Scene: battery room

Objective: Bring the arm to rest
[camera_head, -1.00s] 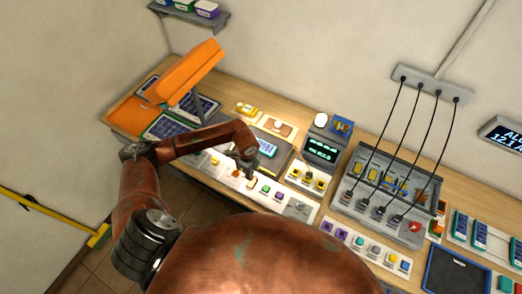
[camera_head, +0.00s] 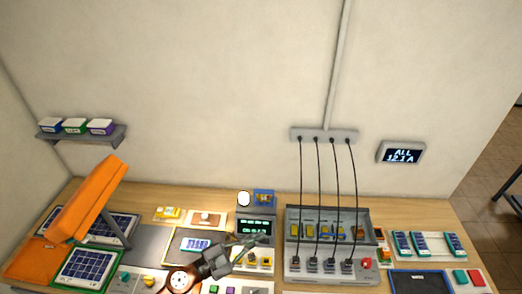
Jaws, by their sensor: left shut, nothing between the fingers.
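My left gripper (camera_head: 252,243) is in the lower middle of the head view, with its dark fingers pointing right and slightly up. It is shut and holds nothing. It appears in front of the workbench (camera_head: 151,201), close to the small dark meter with a green display (camera_head: 255,226). I cannot tell whether it touches anything. Only the wrist end of my left arm shows, coming in from the bottom. My right gripper is not in view.
An orange lamp (camera_head: 88,197) stands at the left. A dark blue tray (camera_head: 421,283) lies at right.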

